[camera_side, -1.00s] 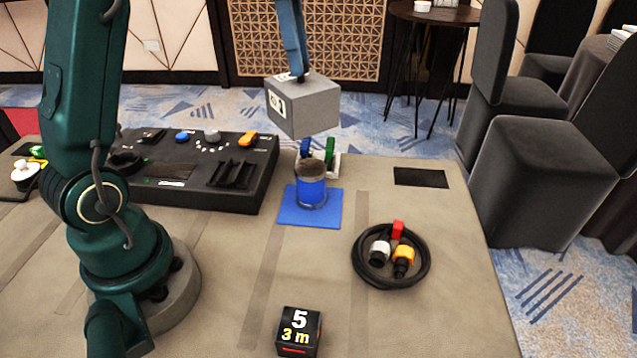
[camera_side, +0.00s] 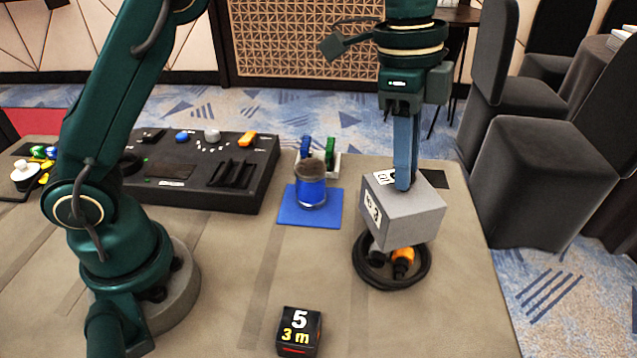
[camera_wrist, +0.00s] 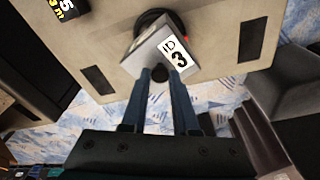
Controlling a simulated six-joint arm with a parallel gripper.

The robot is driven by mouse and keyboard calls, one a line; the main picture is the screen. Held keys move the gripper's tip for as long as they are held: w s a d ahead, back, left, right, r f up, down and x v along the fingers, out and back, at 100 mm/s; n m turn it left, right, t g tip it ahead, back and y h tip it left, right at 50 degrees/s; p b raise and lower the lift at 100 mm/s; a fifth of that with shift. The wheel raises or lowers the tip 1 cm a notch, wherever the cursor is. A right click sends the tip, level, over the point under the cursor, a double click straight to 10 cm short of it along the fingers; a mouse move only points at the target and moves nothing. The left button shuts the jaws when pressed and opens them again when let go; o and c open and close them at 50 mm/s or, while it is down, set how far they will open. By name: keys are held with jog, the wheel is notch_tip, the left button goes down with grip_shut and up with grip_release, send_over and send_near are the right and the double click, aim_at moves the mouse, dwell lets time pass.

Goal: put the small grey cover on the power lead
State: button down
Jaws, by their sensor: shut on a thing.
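The grey cover (camera_side: 408,215) is a box with a white label reading ID 3. My gripper (camera_side: 404,182) is shut on its top and holds it above the power lead. The power lead (camera_side: 424,274) is a coiled black cable on the table, with an orange connector and a dark one showing under the cover. The cover hides the back of the coil. In the wrist view the cover (camera_wrist: 152,52) is at the tips of my gripper (camera_wrist: 160,78), and part of the dark coil (camera_wrist: 172,18) shows behind it.
A black cube marked 5 and 3 m (camera_side: 299,331) stands at the front. A blue jar (camera_side: 311,188) stands on a blue mat (camera_side: 290,213). A black control panel (camera_side: 205,185) is at the left. Grey chairs (camera_side: 535,170) stand beyond the table's right edge.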

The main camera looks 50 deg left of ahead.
aim_at(406, 193)
jog(key=shift+d+f, duration=0.35)
jog(key=shift+d, duration=0.15)
jog(key=shift+f, duration=1.95)
jog(key=shift+f, duration=0.1)
jog(key=c, duration=0.7)
grip_release()
jog(key=r, duration=0.3)
jog(key=a+r, duration=0.1)
jog(key=r, duration=0.7)
jog(key=shift+s+a+r, duration=0.15)
jog(key=shift+a, duration=0.1)
jog(key=shift+s+a+r, duration=0.1)
jog(key=shift+s+r, duration=0.05)
jog(key=shift+r, duration=0.25)
